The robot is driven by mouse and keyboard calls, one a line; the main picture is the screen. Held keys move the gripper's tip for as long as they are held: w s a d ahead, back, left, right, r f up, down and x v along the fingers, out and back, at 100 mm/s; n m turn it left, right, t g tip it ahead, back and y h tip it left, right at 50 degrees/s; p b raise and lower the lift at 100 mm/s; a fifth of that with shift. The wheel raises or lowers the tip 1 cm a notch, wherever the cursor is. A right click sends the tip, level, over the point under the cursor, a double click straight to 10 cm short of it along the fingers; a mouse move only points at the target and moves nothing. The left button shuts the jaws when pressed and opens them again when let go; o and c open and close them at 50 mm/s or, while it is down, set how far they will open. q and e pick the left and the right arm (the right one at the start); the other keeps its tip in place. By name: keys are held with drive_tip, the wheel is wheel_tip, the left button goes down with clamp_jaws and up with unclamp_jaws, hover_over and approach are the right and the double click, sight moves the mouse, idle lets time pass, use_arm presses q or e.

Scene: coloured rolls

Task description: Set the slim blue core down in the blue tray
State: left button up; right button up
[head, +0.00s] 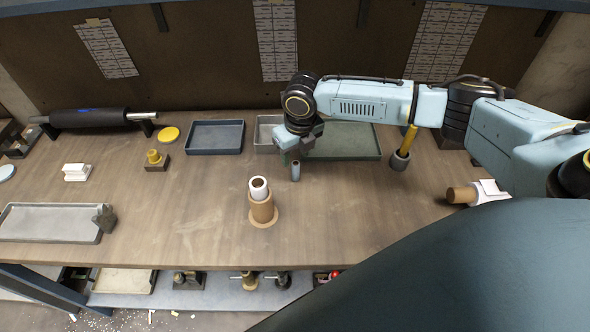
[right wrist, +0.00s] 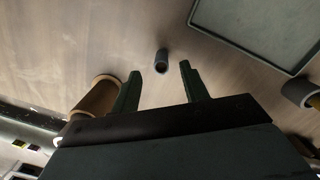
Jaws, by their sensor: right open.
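The slim blue core (head: 295,172) is a small grey-blue tube that stands on the table just below my right gripper (head: 295,152). In the right wrist view, the core (right wrist: 161,61) shows between the tips of my open right gripper (right wrist: 159,72), with clear gaps on both sides. The gripper holds nothing. The blue tray (head: 215,151) lies at the back of the table, left of the gripper, and looks empty. My left gripper is not in view.
A green tray (head: 350,155) and a grey tray (head: 262,146) lie behind.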

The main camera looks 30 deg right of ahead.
sight(295, 163)
wheel_tip(295, 163, down, 3)
drive_tip(key=shift+f, duration=0.2)
wheel_tip(295, 163, down, 2)
drive_tip(key=shift+w+f, duration=0.15)
drive_tip(key=shift+f, duration=0.55)
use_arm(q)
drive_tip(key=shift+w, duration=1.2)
use_arm(e)
clamp_jaws()
